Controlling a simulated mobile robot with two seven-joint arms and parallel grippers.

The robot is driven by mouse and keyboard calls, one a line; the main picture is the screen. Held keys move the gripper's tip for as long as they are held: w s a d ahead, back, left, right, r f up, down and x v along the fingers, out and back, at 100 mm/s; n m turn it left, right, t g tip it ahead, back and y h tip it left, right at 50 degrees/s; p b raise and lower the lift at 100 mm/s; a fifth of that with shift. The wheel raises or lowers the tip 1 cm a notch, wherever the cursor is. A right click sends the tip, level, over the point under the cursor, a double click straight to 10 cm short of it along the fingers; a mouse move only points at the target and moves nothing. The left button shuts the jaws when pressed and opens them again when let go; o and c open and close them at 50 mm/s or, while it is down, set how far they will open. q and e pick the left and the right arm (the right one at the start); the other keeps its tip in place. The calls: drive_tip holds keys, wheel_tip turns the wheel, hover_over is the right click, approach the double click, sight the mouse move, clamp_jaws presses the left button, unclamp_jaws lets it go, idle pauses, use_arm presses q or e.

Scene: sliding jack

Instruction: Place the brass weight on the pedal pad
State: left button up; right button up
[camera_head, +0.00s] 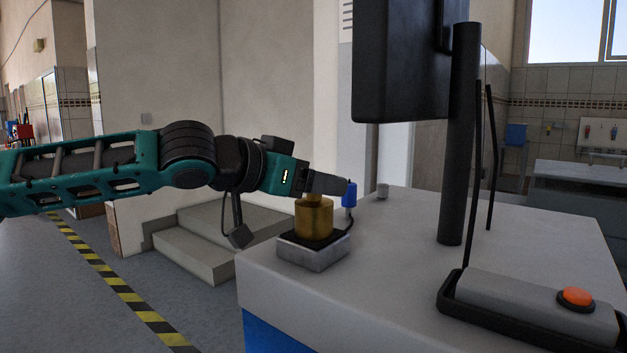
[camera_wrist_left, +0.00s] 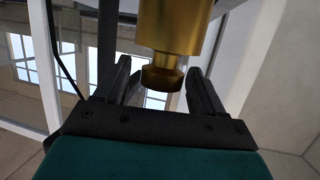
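The brass weight (camera_head: 314,218), a gold cylinder with a narrower knob, stands upright on the black top of the pedal pad (camera_head: 313,253), a small grey block on the light grey cabinet. It appears to rest on the pad. My left gripper (camera_head: 328,184) is at the top of the weight and partly covers its knob. In the left wrist view, the open fingers of the left gripper (camera_wrist_left: 162,85) lie on either side of the knob of the brass weight (camera_wrist_left: 175,25), with a small gap visible on each side. My right gripper is not in view.
A blue plug-like part (camera_head: 350,195) with a cable and a small grey cylinder (camera_head: 383,190) are beside the pad. A dark post (camera_head: 460,150) carries a black screen (camera_head: 398,60). An orange button (camera_head: 577,297) sits on a grey box at front right. The cabinet's middle is clear.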

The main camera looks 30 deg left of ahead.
use_arm(q)
drive_tip(key=shift+r, duration=0.1)
drive_tip(key=shift+s+a+r, duration=0.2)
drive_tip(key=shift+s+a, duration=0.1)
drive_tip(key=shift+s, duration=0.25)
drive_tip(key=b+v, duration=0.2)
drive_tip(key=v, duration=0.8)
drive_tip(key=shift+s+b, duration=0.3)
drive_tip(key=shift+s, duration=0.05)
